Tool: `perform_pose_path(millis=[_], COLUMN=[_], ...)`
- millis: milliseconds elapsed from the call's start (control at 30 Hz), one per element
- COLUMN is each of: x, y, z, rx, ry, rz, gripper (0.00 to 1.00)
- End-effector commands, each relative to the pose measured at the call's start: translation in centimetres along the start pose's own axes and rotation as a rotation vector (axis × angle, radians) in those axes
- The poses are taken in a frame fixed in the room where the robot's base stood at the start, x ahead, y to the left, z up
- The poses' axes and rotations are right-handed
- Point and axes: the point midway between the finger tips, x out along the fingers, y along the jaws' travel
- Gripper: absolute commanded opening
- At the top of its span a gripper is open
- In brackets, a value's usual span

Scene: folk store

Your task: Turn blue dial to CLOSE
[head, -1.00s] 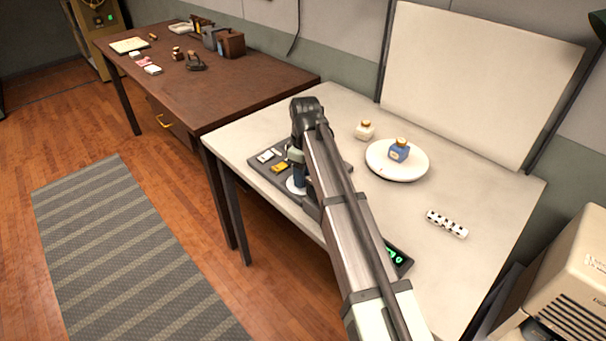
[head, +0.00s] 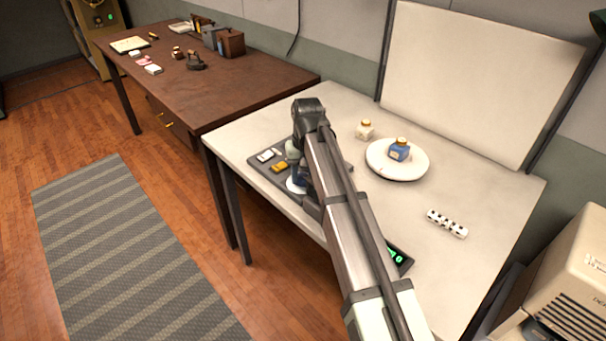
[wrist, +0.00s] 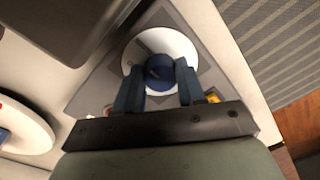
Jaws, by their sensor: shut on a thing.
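The blue dial (wrist: 159,70) sits on a round white plate (wrist: 160,42) on a dark grey panel, seen from above in the wrist view. My gripper (wrist: 158,82) has its two fingers on either side of the dial and is shut on it. In the head view the white plate (head: 295,186) shows only in part beside my arm, at the panel's front. My arm hides most of the dial there. I cannot read any CLOSE marking.
The panel (head: 259,168) also carries a white switch (head: 266,156) and a yellow switch (head: 280,167). A blue bottle (head: 399,151) stands on a white round dish (head: 420,170).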

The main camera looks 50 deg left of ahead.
Motion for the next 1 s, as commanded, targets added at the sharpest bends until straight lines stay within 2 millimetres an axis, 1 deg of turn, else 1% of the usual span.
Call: perform_pose_path(millis=[200, 400, 933, 967, 1000], x=[-0.04, -0.04, -0.05, -0.05, -0.04], y=[-0.06, -0.08, -0.08, -0.08, -0.08], z=[0.0, 0.0, -0.01, -0.01, -0.01], rx=[0.113, 0.169, 0.188, 0.188, 0.188], ry=[0.007, 0.009, 0.01, 0.01, 0.01], rz=[-0.001, 0.0, -0.001, -0.001, 0.0], gripper=[0.09, 0.09, 0.09, 0.42, 0.46])
